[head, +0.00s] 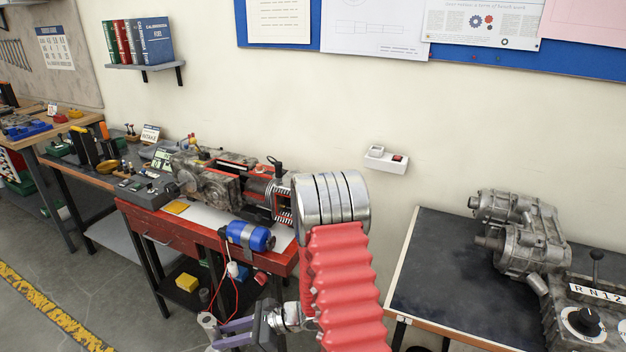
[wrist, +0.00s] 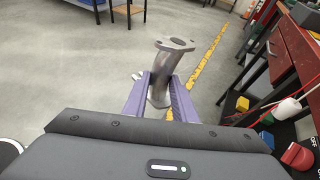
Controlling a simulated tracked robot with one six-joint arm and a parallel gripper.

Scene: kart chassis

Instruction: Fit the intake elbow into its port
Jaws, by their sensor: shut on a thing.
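The intake elbow is a grey metal bent pipe with a flat flange, seen in the wrist view (wrist: 160,85) between the purple fingers. My gripper (wrist: 160,98) is shut on it, and the flange sticks up beyond the fingers. In the head view my gripper (head: 228,331) is low, in front of the red cart, and the elbow's end (head: 208,320) shows at its left. The engine assembly (head: 212,183) lies on the cart top, above and behind the gripper. The elbow is well apart from it. I cannot make out the port; my arm hides part of the engine's right side.
The red cart (head: 165,235) carries a blue cylinder (head: 250,237) at its front, with a red cable hanging below. A dark bench (head: 430,275) with a grey gearbox (head: 522,232) stands right. A cluttered bench (head: 85,178) stands left. The floor before the cart is open.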

